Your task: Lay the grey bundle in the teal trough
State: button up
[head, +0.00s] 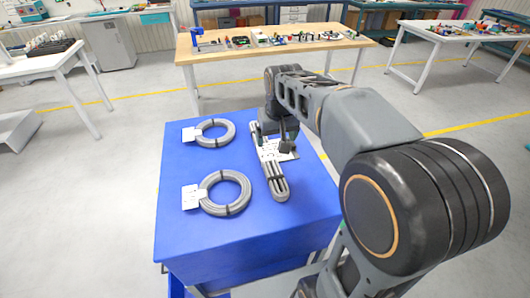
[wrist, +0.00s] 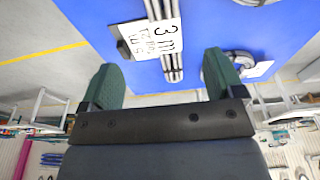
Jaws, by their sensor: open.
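The grey bundle (head: 278,184) is a long, narrow hank of cable with dark ties and a white tag, lying on the blue table (head: 180,235). In the wrist view the bundle (wrist: 173,72) runs down between the fingers, and its tag (wrist: 152,40) reads "3 m". My gripper (head: 272,143) is open at the bundle's far part, one finger on each side in the picture. Its green pads also show in the wrist view (wrist: 162,80). I cannot tell how far above the bundle the fingertips are. I cannot make out a teal trough in either view.
Two round grey coils with white tags, one far (head: 226,127) and one near (head: 240,205), lie on the table left of the bundle. A wooden bench (head: 215,55) with small parts stands behind.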

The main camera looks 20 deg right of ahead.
jog(key=w, duration=0.6)
jog(key=p, duration=0.1)
send_over(266, 151)
jog(key=shift+g, duration=0.4)
jog(key=f, duration=0.8)
jog(key=shift+s+d+f, duration=0.15)
jog(key=shift+s+d, duration=0.2)
jog(key=shift+s, duration=0.05)
jog(key=shift+w+a+f+p, duration=0.1)
jog(key=shift+a+f+p, duration=0.2)
jog(key=shift+f, duration=1.1)
jog(key=shift+w+a+f+p, duration=0.1)
jog(key=shift+f+p, duration=0.25)
jog(key=shift+f, duration=1.05)
jog(key=shift+c, duration=0.5)
jog(key=c, duration=1.3)
jog(key=shift+r, duration=0.1)
